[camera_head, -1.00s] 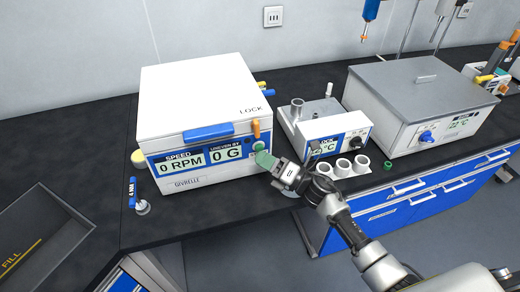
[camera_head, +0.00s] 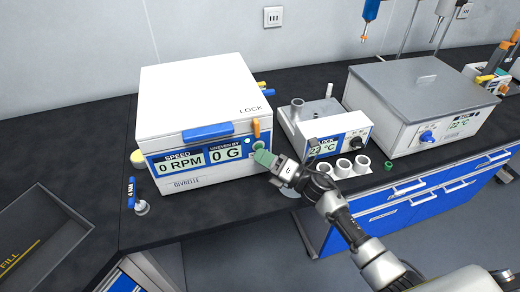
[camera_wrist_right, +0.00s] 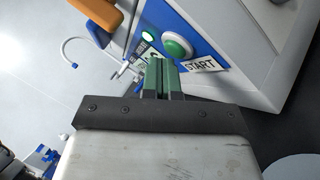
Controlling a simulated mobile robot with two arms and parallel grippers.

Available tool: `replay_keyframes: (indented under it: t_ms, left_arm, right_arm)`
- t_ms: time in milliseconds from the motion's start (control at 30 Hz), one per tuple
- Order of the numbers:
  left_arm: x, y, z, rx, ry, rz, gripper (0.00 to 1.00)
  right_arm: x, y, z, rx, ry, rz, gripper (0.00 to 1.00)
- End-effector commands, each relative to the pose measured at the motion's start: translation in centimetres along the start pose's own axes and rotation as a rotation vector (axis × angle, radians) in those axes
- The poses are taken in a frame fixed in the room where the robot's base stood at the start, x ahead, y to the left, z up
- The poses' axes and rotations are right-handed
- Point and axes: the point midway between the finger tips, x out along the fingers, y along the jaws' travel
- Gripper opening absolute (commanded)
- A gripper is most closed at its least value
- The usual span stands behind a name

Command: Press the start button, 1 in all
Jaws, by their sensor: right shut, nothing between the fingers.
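The white centrifuge box (camera_head: 196,95) stands on the black bench with its lid down. Its blue front panel reads 0 RPM and 0 G. The green start button (camera_wrist_right: 178,46) sits in a pale ring beside a START label (camera_wrist_right: 203,64) in the right wrist view. My right gripper (camera_head: 263,157) is shut and empty, with green fingertips close to the front panel's right end. In the wrist view the fingertips (camera_wrist_right: 160,62) are just short of the button, with a small gap apparent. My left gripper is not in view.
An orange lever (camera_head: 256,128) is above the button area. A grey-lidded bath (camera_head: 424,95) is further right. A blue tool (camera_head: 131,192) stands at the left.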

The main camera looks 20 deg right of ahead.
Motion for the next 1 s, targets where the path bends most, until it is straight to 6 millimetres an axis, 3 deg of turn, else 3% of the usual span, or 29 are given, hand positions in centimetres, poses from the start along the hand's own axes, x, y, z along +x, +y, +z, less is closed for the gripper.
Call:
replay_keyframes:
  t_ms: [1000]
  left_arm:
    - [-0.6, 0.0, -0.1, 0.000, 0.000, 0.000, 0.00]
  right_arm:
    - [-1.4, 1.0, -0.9, -0.001, -0.001, 0.000, 0.00]
